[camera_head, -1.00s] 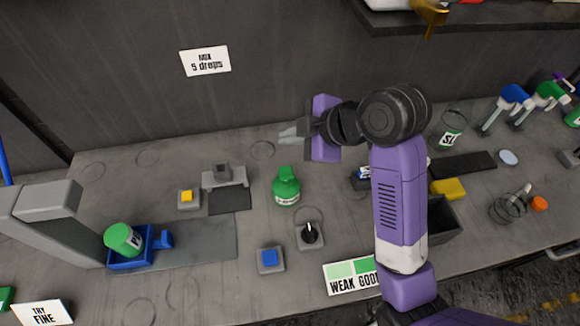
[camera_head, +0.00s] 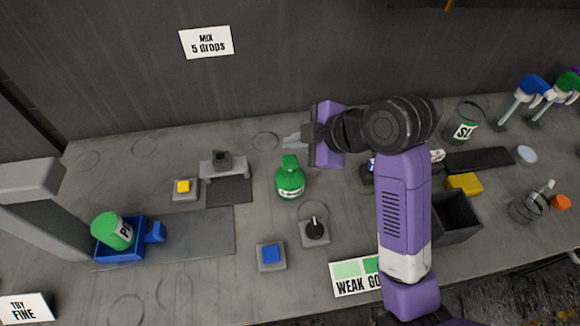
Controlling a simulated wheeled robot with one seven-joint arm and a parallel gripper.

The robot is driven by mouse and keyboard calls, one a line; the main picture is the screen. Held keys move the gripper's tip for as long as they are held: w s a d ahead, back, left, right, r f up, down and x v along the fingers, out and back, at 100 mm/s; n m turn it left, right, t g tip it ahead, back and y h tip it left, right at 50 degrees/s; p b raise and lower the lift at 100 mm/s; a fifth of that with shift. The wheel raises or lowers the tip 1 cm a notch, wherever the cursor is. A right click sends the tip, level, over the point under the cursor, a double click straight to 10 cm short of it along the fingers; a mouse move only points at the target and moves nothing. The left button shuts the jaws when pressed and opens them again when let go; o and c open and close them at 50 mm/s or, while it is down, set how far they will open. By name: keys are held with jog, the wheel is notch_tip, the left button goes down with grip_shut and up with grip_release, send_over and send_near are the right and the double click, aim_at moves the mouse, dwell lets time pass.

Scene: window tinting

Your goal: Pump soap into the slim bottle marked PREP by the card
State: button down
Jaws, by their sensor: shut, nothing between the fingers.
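A green bottle with a white label starting with "P" (camera_head: 112,231) lies tilted in a blue cradle (camera_head: 120,252) at the left; the rest of its label cannot be read. A wall card reading "MIX 5 drops" (camera_head: 206,42) hangs at the back. A green soap-like bottle with a blocky top (camera_head: 290,179) stands upright mid-table. My gripper (camera_head: 291,142) is shut and empty, pointing left, above and behind this bottle, apart from it. A clear container with a green label (camera_head: 465,125) stands at the right, partly readable.
A yellow button (camera_head: 184,187), a blue button (camera_head: 271,254) and a black knob (camera_head: 315,229) sit on grey blocks. A small grey stand (camera_head: 223,165) is behind. A "WEAK" card (camera_head: 355,284) lies in front. A dark bin (camera_head: 455,220) and glass cup (camera_head: 528,206) are right.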

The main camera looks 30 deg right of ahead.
aim_at(288, 158)
jog(key=shift+f+b, duration=0.4)
jog(key=shift+f, duration=0.7)
jog(key=shift+f, duration=0.15)
dwell(1.1)
jog(key=shift+f, duration=0.3)
jog(key=shift+f+b, duration=0.65)
jog(key=shift+f, duration=0.3)
dwell(1.0)
jog(key=shift+r, duration=0.1)
jog(key=shift+r+p, duration=1.25)
jog(key=shift+r+p, duration=2.4)
jog(key=shift+r, duration=0.15)
